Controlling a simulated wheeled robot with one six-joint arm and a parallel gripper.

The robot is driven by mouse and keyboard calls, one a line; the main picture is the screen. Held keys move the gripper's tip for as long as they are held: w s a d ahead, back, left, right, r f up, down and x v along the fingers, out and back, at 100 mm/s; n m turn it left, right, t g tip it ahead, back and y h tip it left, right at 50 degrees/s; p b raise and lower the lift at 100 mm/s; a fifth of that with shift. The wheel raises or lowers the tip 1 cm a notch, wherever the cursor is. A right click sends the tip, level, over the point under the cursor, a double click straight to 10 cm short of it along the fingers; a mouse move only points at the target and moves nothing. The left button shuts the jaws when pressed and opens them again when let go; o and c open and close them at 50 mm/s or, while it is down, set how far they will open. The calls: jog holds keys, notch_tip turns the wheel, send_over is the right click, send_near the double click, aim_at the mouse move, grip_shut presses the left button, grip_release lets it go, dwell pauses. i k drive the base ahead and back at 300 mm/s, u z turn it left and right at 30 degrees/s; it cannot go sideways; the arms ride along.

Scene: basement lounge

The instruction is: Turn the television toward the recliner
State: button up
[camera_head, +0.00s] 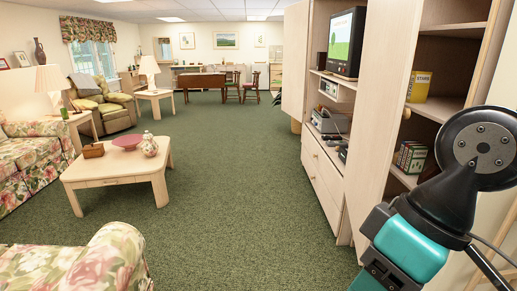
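The television (346,43) sits in an upper bay of the pale wooden cabinet at the right. Its lit screen shows a green landscape and faces left into the room. The olive green recliner (104,105) stands at the far left near the window, with a grey cloth over its back. My arm shows large at the lower right, in front of the cabinet. My gripper's fingers do not show in this view.
The cabinet (330,195) has a tall door (295,60) standing open beyond the television. A coffee table (112,172) holds a pink bowl, a box and a vase. Floral sofas line the left and lower left. Green carpet (240,190) is clear through the middle.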

aim_at(347, 31)
jog(key=i, duration=4)
jog(key=z, duration=0.15)
jog(key=i, duration=1.45)
jog(key=z, duration=0.05)
